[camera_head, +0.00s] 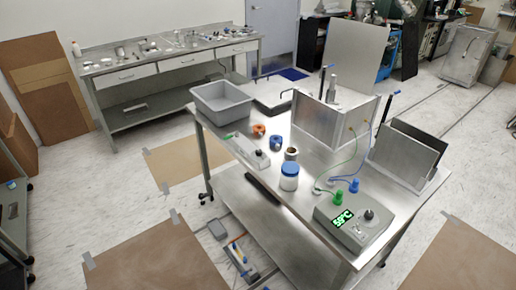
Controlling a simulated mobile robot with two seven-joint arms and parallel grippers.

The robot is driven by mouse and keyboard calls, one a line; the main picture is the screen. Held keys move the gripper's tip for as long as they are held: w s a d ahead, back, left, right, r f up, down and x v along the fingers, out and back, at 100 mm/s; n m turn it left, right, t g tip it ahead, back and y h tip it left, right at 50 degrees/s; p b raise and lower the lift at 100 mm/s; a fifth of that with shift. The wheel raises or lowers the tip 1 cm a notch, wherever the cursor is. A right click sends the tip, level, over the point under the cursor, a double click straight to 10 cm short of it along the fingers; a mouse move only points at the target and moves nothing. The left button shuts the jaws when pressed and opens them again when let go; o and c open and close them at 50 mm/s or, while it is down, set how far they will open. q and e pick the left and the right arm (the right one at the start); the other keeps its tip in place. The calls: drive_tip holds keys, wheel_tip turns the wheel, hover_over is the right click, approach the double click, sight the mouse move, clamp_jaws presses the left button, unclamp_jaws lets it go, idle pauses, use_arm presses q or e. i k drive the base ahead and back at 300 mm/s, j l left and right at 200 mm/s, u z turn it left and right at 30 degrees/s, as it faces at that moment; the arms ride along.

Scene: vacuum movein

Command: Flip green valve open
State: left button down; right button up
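Two green parts are in view, and I cannot tell for sure which is the green valve. A small green handle (229,136) sits at the left end of a grey block (249,154) on the metal table's left edge. A green fitting (336,197) with a thin green hose stands next to a blue fitting (354,186) at the table's right. The handle is too small to tell its position. Neither gripper is in view.
The metal table (290,222) also holds a grey bin (221,103), a blue-lidded jar (289,176), orange and blue rings, upright metal panels and a box with a green display (354,224). A workbench (165,62) stands behind. Brown mats (160,262) lie on the floor.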

sight(236, 134)
drive_tip(key=i+j+z, duration=0.15)
drive_tip(key=z, duration=0.3)
drive_tip(key=i+j+z, duration=0.15)
drive_tip(key=j+z, duration=0.15)
drive_tip(key=z, duration=0.2)
drive_tip(key=i+j+z, duration=0.2)
drive_tip(key=j, duration=0.3)
drive_tip(key=j+z, duration=0.2)
drive_tip(key=j, duration=0.3)
drive_tip(key=i+j, duration=0.1)
drive_tip(key=j, duration=0.4)
drive_tip(key=i+j, duration=0.1)
drive_tip(key=j, duration=0.95)
drive_tip(key=i+z, duration=0.05)
